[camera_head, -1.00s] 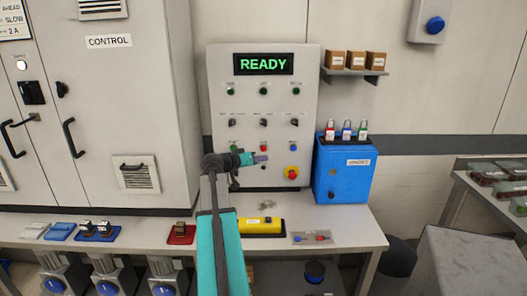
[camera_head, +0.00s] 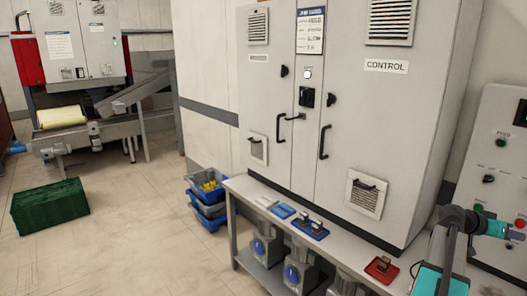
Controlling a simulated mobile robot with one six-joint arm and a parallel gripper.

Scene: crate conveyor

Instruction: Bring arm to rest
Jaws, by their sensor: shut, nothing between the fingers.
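My gripper (camera_head: 515,234) is at the right edge of the head view, at the end of my dark wrist and teal arm. It is shut and holds nothing. It appears in front of the lower part of the grey button panel (camera_head: 494,150), which is cut off by the picture edge. My arm rises from the bottom right corner, over the right end of the bench.
The grey control cabinet (camera_head: 398,110) stands behind the bench (camera_head: 236,184), which carries a red tray (camera_head: 381,269) and blue trays. Blue crates (camera_head: 207,208) stand by the bench's left end. A green crate (camera_head: 50,207) sits on open floor near a conveyor machine (camera_head: 90,130).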

